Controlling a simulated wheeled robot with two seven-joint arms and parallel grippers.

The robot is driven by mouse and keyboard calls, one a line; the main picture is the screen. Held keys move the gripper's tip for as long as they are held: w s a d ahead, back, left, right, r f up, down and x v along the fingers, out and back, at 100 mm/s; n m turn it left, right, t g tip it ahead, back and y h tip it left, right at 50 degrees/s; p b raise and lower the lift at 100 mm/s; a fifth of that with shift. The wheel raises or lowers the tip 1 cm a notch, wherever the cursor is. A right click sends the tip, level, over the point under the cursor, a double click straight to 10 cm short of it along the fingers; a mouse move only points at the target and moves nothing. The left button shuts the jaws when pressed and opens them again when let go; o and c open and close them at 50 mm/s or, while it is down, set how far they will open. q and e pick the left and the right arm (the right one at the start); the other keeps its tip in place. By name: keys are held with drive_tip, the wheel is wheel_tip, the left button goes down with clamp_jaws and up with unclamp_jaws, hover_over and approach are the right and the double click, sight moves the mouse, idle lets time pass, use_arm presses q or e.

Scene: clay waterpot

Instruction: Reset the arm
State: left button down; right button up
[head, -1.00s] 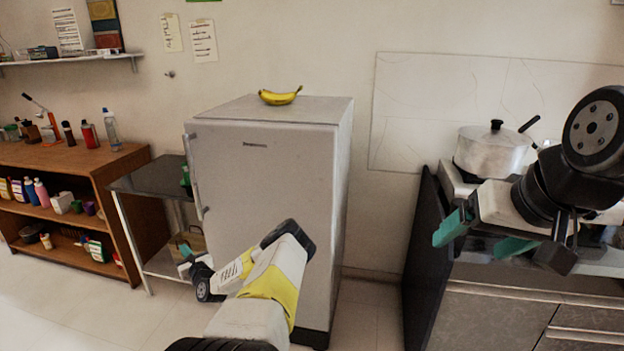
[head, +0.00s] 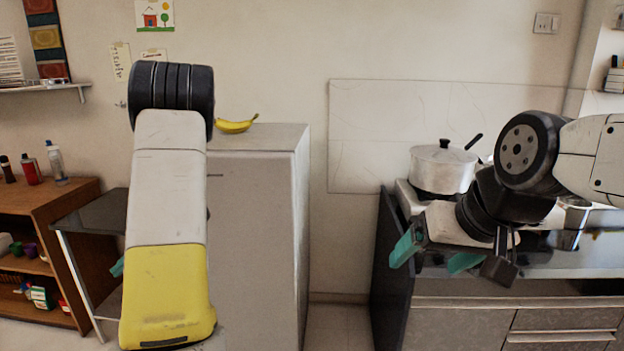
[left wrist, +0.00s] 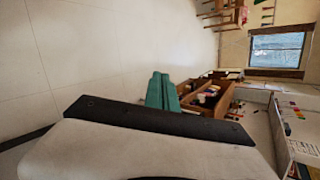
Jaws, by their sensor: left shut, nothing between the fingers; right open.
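My left arm (head: 170,200) stands upright in front of the fridge in the head view. Most of my left gripper is hidden behind that arm, with only a bit of teal finger showing at its left edge. In the left wrist view my left gripper (left wrist: 162,92) shows its teal fingers together, shut and empty. My right gripper (head: 435,257) hangs in front of the counter at the right, its teal fingers spread apart with nothing between them.
A white fridge (head: 250,240) with a banana (head: 236,126) on top stands behind my left arm. A pot (head: 443,167) sits on the stove at the counter (head: 460,322). A wooden shelf (head: 62,210) and dark side table (head: 92,222) are at the left.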

use_arm(q)
drive_tip(key=s+d+r+t+h, duration=0.3)
drive_tip(key=s+d+r+h, duration=0.1)
drive_tip(key=d, duration=0.9)
drive_tip(key=s+d+r+n+t+h, duration=0.1)
drive_tip(key=s+d+r+t+h, duration=0.2)
drive_tip(key=d+r, duration=0.4)
drive_tip(key=s+d+r+t+h, duration=0.3)
drive_tip(key=s+d+r+h, duration=0.2)
drive_tip(key=d, duration=1.3)
drive_tip(key=shift+s+d+r+n, duration=0.35)
drive_tip(key=shift+s+r, duration=0.2)
drive_tip(key=shift+r, duration=0.15)
